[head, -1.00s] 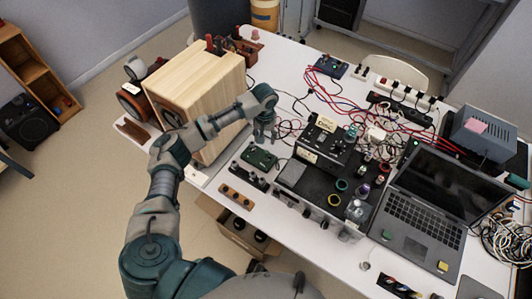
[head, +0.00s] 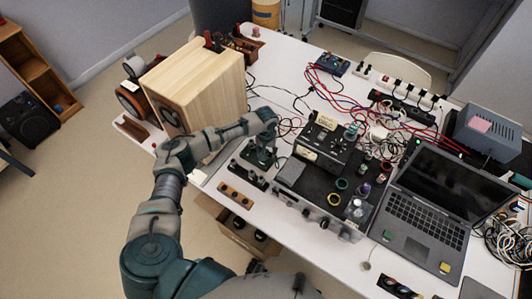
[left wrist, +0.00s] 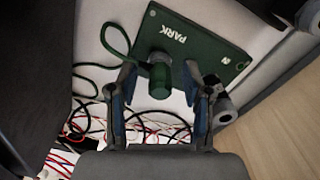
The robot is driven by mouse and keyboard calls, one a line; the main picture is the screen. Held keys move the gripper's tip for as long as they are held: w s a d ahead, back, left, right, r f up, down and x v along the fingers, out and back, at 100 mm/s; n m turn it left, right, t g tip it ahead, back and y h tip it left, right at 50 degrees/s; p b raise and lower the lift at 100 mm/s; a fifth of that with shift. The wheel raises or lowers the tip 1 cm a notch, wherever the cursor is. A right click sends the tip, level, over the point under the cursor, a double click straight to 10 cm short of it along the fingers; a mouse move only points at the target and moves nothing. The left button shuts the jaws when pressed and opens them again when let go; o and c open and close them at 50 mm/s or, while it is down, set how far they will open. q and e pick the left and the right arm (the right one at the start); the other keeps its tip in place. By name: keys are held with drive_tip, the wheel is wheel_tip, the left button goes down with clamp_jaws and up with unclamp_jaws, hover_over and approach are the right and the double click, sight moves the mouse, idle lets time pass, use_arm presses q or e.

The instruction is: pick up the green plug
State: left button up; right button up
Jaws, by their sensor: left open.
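The green plug (left wrist: 160,78) stands up from a dark green plate (left wrist: 205,48) marked "PARK" in the left wrist view. A green cable (left wrist: 112,42) loops to the left of it. My left gripper (left wrist: 159,82) is open, with one finger on each side of the plug; I cannot tell whether they touch it. My right gripper is not in view.
A black device with knobs (head: 325,185) stands close to the right of my gripper. A wooden speaker (head: 200,85) stands behind and left. A small wooden block with jacks (head: 236,196) lies in front. Loose red and black cables and a laptop (head: 430,200) lie to the right.

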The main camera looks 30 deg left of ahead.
use_arm(q)
drive_tip(key=shift+d, duration=0.15)
clamp_jaws()
drive_tip(key=shift+a, duration=0.2)
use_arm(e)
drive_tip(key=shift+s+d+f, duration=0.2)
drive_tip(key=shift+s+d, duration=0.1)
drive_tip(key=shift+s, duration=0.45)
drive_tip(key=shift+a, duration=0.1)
use_arm(q)
drive_tip(key=shift+a+r, duration=0.1)
